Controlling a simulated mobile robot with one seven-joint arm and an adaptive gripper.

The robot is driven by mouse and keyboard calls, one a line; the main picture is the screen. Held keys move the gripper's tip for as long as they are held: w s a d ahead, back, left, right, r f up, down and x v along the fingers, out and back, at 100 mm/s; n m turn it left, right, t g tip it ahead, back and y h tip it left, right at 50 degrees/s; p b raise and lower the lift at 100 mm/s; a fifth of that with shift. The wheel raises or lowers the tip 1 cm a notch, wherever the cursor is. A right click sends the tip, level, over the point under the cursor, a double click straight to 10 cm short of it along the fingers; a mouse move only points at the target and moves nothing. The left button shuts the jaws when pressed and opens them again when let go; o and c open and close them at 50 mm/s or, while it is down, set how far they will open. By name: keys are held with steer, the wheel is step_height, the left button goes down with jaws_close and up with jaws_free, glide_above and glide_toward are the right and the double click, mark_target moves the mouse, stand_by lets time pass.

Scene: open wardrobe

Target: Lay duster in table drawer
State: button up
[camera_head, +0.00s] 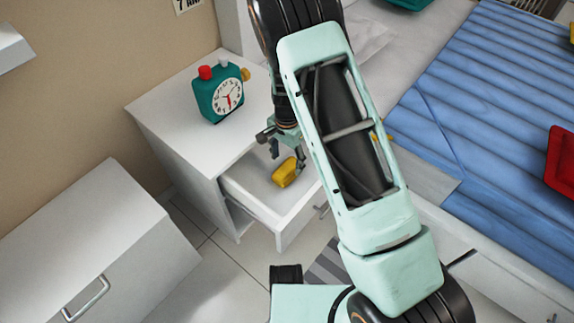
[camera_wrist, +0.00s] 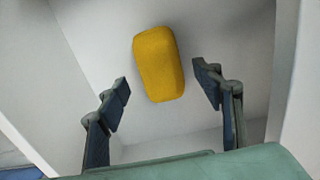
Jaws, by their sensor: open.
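The duster, a yellow block (camera_head: 286,172), lies in the open table drawer (camera_head: 241,183) of the white bedside table. In the wrist view the duster (camera_wrist: 159,64) rests on the drawer's pale floor, tilted slightly. My gripper (camera_head: 287,152) is over the drawer, just above the duster in the head view. In the wrist view my gripper (camera_wrist: 166,87) has its two fingers spread wide, with nothing held between them. The duster is apart from both fingertips there. My arm hides part of the drawer's right side in the head view.
A teal alarm clock (camera_head: 219,92) stands on the bedside table top (camera_head: 165,100). A white cabinet (camera_head: 95,240) with a handle is at the lower left. A bed with a blue striped cover (camera_head: 470,90) is to the right, with a red item (camera_head: 561,160) on it.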

mark_target(287, 168)
step_height(287, 168, up, 6)
steer(key=p, duration=0.1)
steer(key=shift+r, duration=0.25)
